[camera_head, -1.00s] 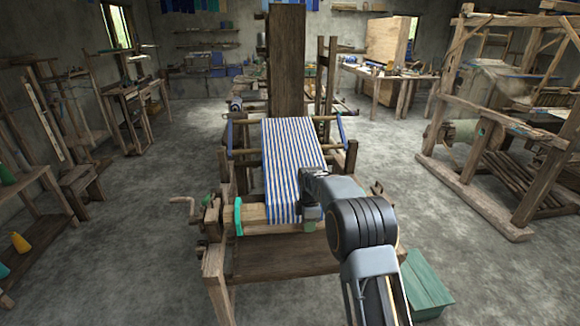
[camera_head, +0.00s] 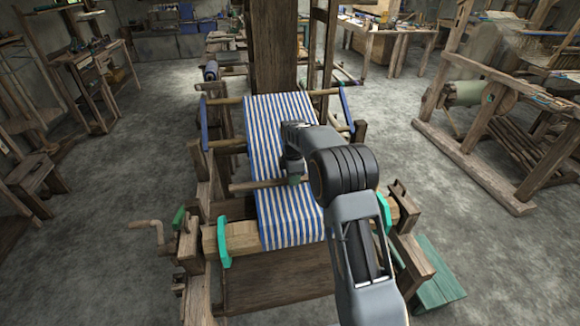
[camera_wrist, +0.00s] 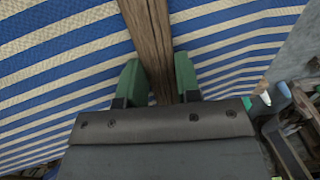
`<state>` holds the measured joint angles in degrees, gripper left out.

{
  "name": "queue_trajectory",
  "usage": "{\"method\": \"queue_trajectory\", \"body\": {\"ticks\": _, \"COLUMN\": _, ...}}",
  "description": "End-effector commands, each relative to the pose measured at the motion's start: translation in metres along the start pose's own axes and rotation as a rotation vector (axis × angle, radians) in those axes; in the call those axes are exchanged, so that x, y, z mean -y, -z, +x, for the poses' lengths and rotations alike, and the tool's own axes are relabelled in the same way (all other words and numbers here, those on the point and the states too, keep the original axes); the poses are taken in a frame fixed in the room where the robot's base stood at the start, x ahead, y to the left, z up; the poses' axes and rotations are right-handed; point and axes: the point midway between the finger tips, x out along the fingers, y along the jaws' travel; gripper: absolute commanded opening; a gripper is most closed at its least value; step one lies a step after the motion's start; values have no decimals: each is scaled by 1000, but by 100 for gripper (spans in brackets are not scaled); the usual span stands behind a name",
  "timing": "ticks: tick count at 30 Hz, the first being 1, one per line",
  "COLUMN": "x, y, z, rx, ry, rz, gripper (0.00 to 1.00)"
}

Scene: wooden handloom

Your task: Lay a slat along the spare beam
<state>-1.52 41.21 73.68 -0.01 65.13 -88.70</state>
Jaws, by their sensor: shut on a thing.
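My gripper (camera_head: 294,178) is over the blue-and-white striped cloth (camera_head: 272,140), behind the loom's front beam (camera_head: 243,236). Its green fingers (camera_wrist: 157,72) are shut on a brown wooden slat (camera_wrist: 149,32), one finger on each side. In the head view the slat (camera_head: 256,185) runs crosswise, its left end past the cloth's left edge; my arm hides its right part. I cannot tell whether the slat touches the cloth. The front beam carries the cloth over it and has a teal clamp (camera_head: 223,243) at the left and another (camera_head: 384,213) at the right. I cannot tell which beam is the spare one.
A wooden crank (camera_head: 148,226) sticks out at the loom's left. A tall post (camera_head: 276,48) stands behind the cloth. Another large loom (camera_head: 480,100) stands further right.

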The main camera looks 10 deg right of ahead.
Motion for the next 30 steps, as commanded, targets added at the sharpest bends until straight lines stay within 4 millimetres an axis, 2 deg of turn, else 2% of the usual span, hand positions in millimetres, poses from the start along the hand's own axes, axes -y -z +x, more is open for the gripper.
{"method": "queue_trajectory", "body": {"ticks": 8, "x": 11, "y": -1, "z": 7, "rx": 0, "ry": -2, "rz": 2, "gripper": 2}}
{"method": "queue_trajectory", "body": {"ticks": 30, "x": 69, "y": -2, "z": 30, "rx": 0, "ry": -2, "rz": 4, "gripper": 2}}
